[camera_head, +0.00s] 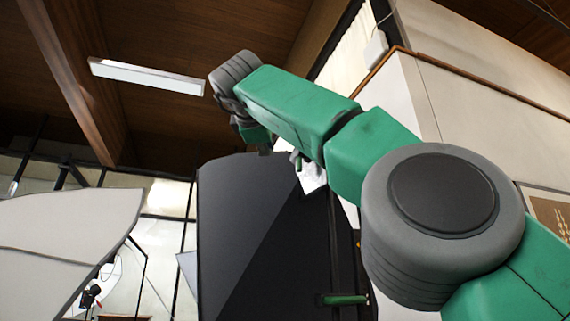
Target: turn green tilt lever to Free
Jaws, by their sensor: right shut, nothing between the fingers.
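A green lever (345,299) lies level near the bottom of the view, at the right side of a large dark panel (255,235). It looks like the tilt lever. No lettering near it can be read. My right arm comes in from the right and crosses in front of the panel's upper right. My right gripper (264,148) is small and partly hidden by the arm, near the panel's top edge. It is shut and empty, well above the lever and apart from it. My left gripper is not in view.
A large pale curved sheet or panel (60,235) fills the lower left. A white wall (400,100) stands behind my right arm. A ceiling lamp (147,77) hangs at the upper left. My right elbow is close to the lever's right side in the picture.

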